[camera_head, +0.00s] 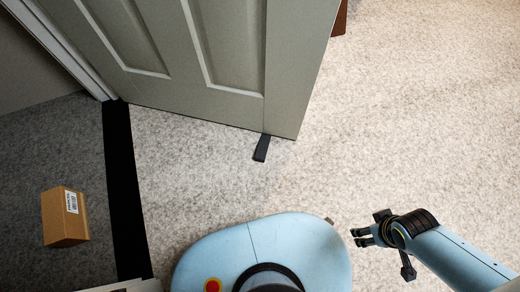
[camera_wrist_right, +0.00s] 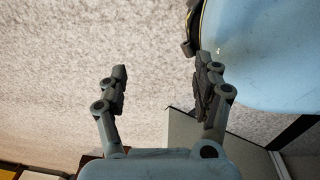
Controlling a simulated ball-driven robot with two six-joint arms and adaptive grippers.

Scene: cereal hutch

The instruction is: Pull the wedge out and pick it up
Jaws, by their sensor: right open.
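The wedge (camera_head: 262,148) is a small dark block on the carpet in the head view. It sits at the bottom edge of the grey-green door (camera_head: 225,95), near the door's free corner, and its far end meets or goes under the door. My right gripper (camera_head: 356,237) is at the lower right, beside my blue base and well apart from the wedge. In the right wrist view its two fingers (camera_wrist_right: 158,85) are spread with nothing between them. The wedge does not show in the right wrist view. My left gripper is not in view.
A cardboard box (camera_head: 65,217) with a white label lies on the darker carpet at left. A black threshold strip (camera_head: 122,190) runs along the doorway. The pale carpet (camera_head: 420,110) right of the door is clear. A brown object (camera_head: 340,18) shows behind the door.

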